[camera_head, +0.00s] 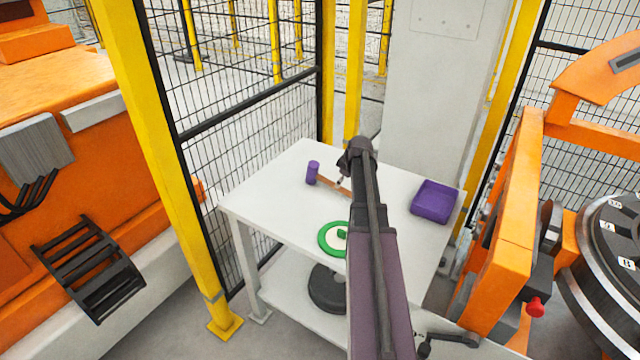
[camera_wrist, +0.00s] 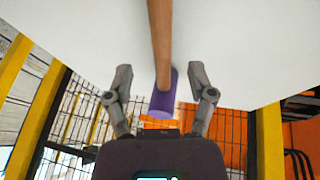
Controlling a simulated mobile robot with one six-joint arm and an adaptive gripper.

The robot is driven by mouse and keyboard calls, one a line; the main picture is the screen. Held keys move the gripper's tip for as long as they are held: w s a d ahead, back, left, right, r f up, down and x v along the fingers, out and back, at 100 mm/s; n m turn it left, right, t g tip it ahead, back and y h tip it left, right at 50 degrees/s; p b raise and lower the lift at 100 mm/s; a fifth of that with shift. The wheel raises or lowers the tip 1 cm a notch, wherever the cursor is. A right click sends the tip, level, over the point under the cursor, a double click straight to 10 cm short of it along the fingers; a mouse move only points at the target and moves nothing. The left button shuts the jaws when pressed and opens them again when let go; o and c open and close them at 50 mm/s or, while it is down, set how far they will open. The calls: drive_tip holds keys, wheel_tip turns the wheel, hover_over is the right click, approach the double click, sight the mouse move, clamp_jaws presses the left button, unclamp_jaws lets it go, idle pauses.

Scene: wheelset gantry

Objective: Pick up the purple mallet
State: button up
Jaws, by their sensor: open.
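The purple mallet (camera_head: 313,173) lies on the white table, its purple head toward the left edge and its brown handle running right until my arm hides it. In the wrist view the mallet's purple head (camera_wrist: 164,95) shows between and slightly beyond the fingers, with the brown handle (camera_wrist: 160,40) running up the picture. My gripper (camera_wrist: 160,75) is open, one finger on each side of the mallet, and neither finger visibly touches it. In the head view my gripper (camera_head: 345,178) is over the table by the handle, partly hidden by my own arm.
The white table (camera_head: 265,195) also bears a purple tray (camera_head: 434,201) at right and a green ring-shaped part (camera_head: 326,240) in front. A dark round object (camera_head: 326,288) sits on the lower shelf. A mesh fence with yellow posts (camera_head: 165,170) borders the table; orange machinery (camera_head: 505,220) stands at right.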

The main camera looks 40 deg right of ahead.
drive_tip(key=shift+w+f, duration=0.2)
drive_tip(key=shift+f, duration=0.15)
drive_tip(key=shift+b+x, duration=2.5)
drive_tip(key=shift+x, duration=0.05)
drive_tip(key=shift+a, duration=0.1)
clamp_jaws()
